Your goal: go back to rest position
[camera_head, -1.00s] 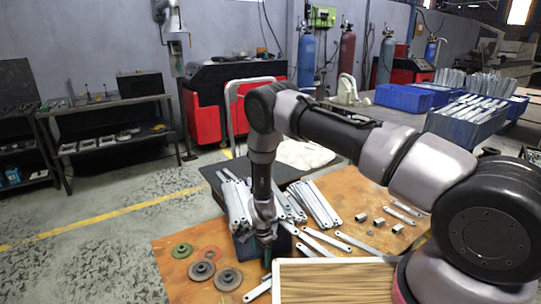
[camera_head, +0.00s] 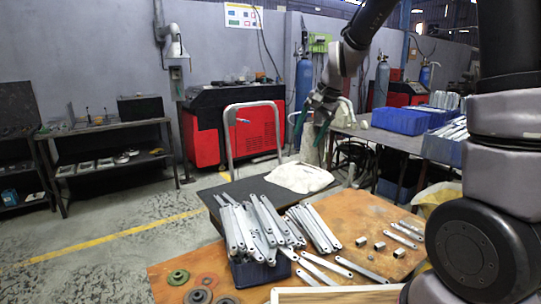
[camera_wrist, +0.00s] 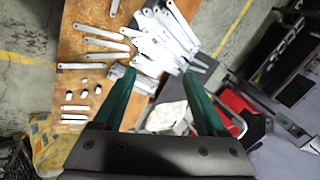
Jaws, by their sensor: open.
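My gripper (camera_head: 311,122) is raised high above the back of the work table in the head view, with its green-tipped fingers apart and nothing between them. In the wrist view its two green fingers (camera_wrist: 163,100) are spread wide and empty. Galvanized brackets (camera_head: 250,228) stand in a dark blue bin (camera_head: 262,274) on the orange-brown table (camera_head: 372,212). More brackets (camera_head: 314,228) lie in a pile beside the bin. The brackets also show in the wrist view (camera_wrist: 165,38), beyond the fingers.
Several loose brackets and small metal blocks (camera_head: 380,246) lie on the table's right. Round discs (camera_head: 198,296) and a wooden-framed tray (camera_head: 335,294) are at the front. A cart handle (camera_head: 229,125), a white cloth (camera_head: 298,177) and a red-black cabinet (camera_head: 205,137) are behind.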

